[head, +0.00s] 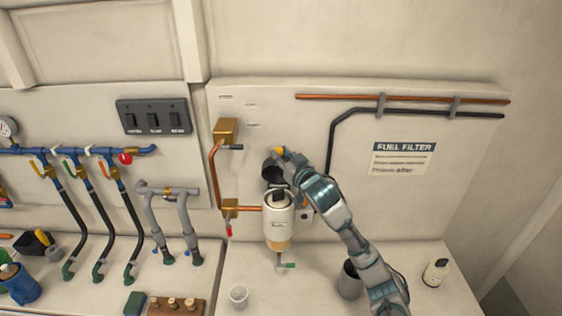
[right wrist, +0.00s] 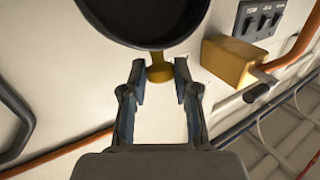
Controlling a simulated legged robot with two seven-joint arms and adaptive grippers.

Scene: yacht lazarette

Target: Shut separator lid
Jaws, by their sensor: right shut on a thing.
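The fuel separator (head: 278,222) is a white cylinder with an amber lower part, mounted on the wall panel. Its dark round lid (head: 270,171) stands raised and tilted above the body, so the separator is open. The lid also fills the top of the right wrist view (right wrist: 145,15). A yellow tab (right wrist: 159,70) sticks out from the lid's edge. My right gripper (right wrist: 159,68) is shut on this tab, with a fingertip on each side; in the head view the gripper (head: 281,154) is at the lid's top. My left gripper is not in view.
Brass valves (head: 226,130) with copper pipe sit left of the separator.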

